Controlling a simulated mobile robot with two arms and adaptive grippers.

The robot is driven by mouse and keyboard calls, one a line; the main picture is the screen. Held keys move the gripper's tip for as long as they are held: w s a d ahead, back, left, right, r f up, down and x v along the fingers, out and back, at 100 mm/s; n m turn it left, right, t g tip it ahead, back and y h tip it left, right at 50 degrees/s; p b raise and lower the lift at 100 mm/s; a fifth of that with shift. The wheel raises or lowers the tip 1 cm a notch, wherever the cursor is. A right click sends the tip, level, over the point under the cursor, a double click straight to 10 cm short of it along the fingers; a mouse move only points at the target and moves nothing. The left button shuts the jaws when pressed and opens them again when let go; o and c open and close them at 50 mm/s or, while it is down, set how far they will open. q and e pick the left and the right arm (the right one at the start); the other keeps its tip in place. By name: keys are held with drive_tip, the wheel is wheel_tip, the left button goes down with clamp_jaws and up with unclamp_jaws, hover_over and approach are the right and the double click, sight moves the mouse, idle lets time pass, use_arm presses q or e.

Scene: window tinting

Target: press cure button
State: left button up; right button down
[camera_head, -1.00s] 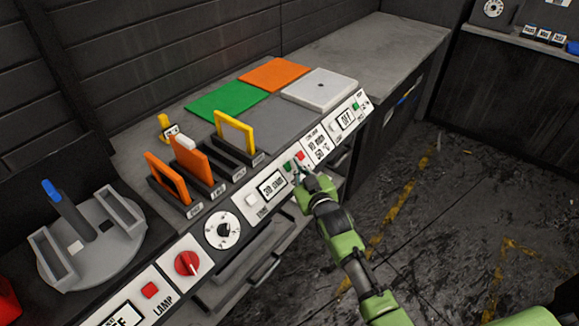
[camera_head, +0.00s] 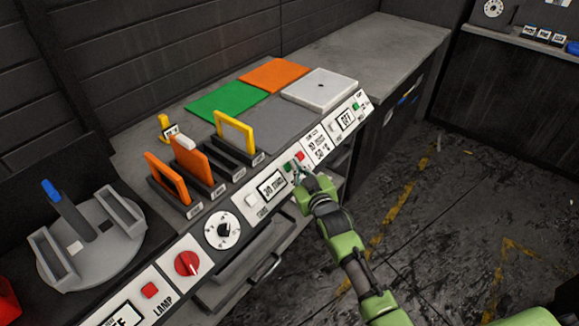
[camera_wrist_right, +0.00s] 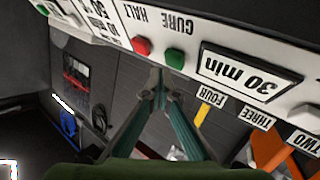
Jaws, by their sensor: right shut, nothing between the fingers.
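The control panel (camera_head: 240,205) runs along the bench front. Its green button (camera_head: 288,166), at the label CURE in the right wrist view (camera_wrist_right: 175,57), sits beside the red button (camera_head: 300,156) labelled HALT (camera_wrist_right: 141,45). The panel's display (camera_head: 273,185) reads 30 min. My right gripper (camera_head: 297,170) is shut and empty, its tips close to the green button. In the right wrist view its fingertips (camera_wrist_right: 163,82) point at the green button's lower edge; I cannot tell whether they touch it. My left gripper is not in view.
Orange and yellow framed pieces stand in a slotted rack (camera_head: 245,155) behind the panel. Green (camera_head: 226,102) and orange (camera_head: 274,74) sheets and a white plate (camera_head: 320,88) lie on the bench. A grey round fixture (camera_head: 95,240) is at the left. Floor at the right is clear.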

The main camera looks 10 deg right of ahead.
drive_tip(key=shift+w+a+f, duration=0.15)
drive_tip(key=shift+w+f, duration=0.1)
drive_tip(key=shift+w+a+f+b, duration=0.25)
drive_tip(key=shift+f+b, duration=0.1)
drive_tip(key=shift+b, duration=0.2)
idle(0.6)
idle(0.4)
drive_tip(key=shift+s+d+r+p, duration=0.35)
drive_tip(key=shift+r+p, duration=0.15)
drive_tip(key=shift+p, duration=0.3)
drive_tip(key=shift+s+r, duration=0.1)
drive_tip(key=shift+s, duration=0.1)
drive_tip(key=shift+p, duration=0.3)
drive_tip(key=s+d+r+p, duration=0.1)
drive_tip(key=p, duration=0.1)
drive_tip(key=s+d+r+p, duration=0.1)
drive_tip(key=r+p, duration=0.1)
drive_tip(key=p, duration=0.1)
drive_tip(key=shift+s+d+r, duration=0.15)
drive_tip(key=shift+s+r, duration=0.15)
drive_tip(key=shift+s, duration=0.1)
